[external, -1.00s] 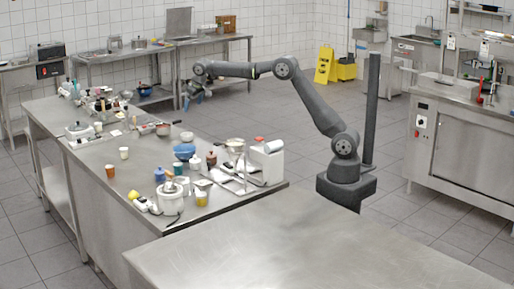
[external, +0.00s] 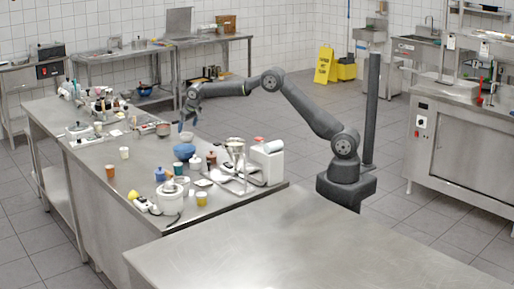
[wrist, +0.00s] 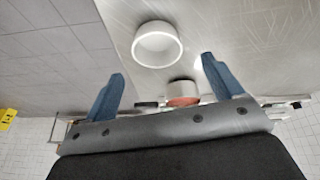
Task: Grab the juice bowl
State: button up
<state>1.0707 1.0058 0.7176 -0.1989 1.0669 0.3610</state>
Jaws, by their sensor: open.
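No bowl is labelled as the juice bowl, so I cannot tell for sure which one it is. A small white bowl (external: 187,136) stands on the steel counter, just below my gripper (external: 187,120). In the wrist view a round white bowl (wrist: 157,45) lies ahead of my gripper (wrist: 163,68), roughly between the two blue fingers, and looks empty. My gripper is open, holds nothing and appears above the counter, apart from the bowl. A larger blue bowl (external: 184,151) stands close by in front of the white one.
A grey pot with reddish contents (external: 163,129) stands left of the white bowl; a similar vessel (wrist: 183,92) shows between the fingers. Jars, cups and a white dispenser (external: 267,160) crowd the counter's near end. Bottles (external: 100,100) stand at its far end.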

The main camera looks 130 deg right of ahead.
jog(key=x, duration=0.5)
jog(key=shift+s+a+f, duration=0.2)
jog(key=shift+a, duration=0.15)
jog(key=shift+c, duration=0.5)
jog(key=c, duration=1.1)
